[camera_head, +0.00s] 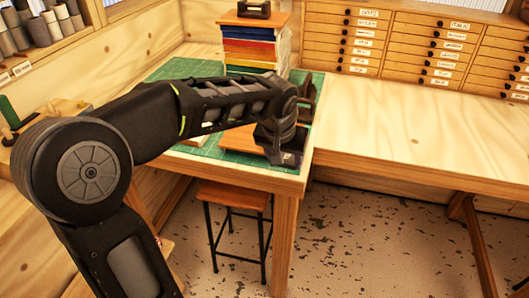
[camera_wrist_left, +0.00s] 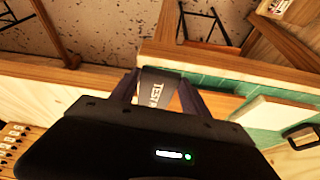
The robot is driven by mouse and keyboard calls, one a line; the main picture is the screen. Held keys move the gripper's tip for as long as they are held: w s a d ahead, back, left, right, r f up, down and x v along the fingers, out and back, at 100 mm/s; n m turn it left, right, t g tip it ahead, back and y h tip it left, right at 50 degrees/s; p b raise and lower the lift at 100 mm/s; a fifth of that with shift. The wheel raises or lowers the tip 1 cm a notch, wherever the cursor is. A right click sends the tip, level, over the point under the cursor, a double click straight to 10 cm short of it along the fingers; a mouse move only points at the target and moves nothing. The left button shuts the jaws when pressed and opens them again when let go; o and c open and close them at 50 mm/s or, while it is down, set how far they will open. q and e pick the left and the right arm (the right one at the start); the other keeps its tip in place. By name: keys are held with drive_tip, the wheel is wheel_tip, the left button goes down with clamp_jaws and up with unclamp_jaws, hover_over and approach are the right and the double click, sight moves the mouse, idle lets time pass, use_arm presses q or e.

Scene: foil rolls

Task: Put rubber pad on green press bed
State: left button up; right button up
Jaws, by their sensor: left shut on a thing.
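My left gripper (camera_head: 287,162) is low over the near right corner of the green-topped table, partly hidden by its own wrist. I cannot tell whether this is the rubber pad. A green gridded surface (camera_head: 170,70) covers the table under my arm. I cannot clearly pick out a green press bed. My right gripper is not in view.
A tall stack of coloured books (camera_head: 250,50) under a wooden board stands behind my forearm. A flat wooden piece (camera_head: 245,156) lies beside the gripper. A stool (camera_head: 235,195) stands below. The right bench (camera_head: 420,125) has clear room before the drawers (camera_head: 420,40).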

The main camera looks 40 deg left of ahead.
use_arm(q)
drive_tip(key=w+d+f+m, duration=0.1)
drive_tip(key=d+f, duration=0.2)
drive_tip(key=d, duration=0.2)
drive_tip(key=w+d+f+m+h, duration=0.1)
drive_tip(key=d+f+m, duration=0.1)
drive_tip(key=d, duration=0.4)
drive_tip(key=shift+w+d+f, duration=0.15)
drive_tip(key=shift+w+f, duration=0.2)
drive_tip(key=shift+f, duration=0.2)
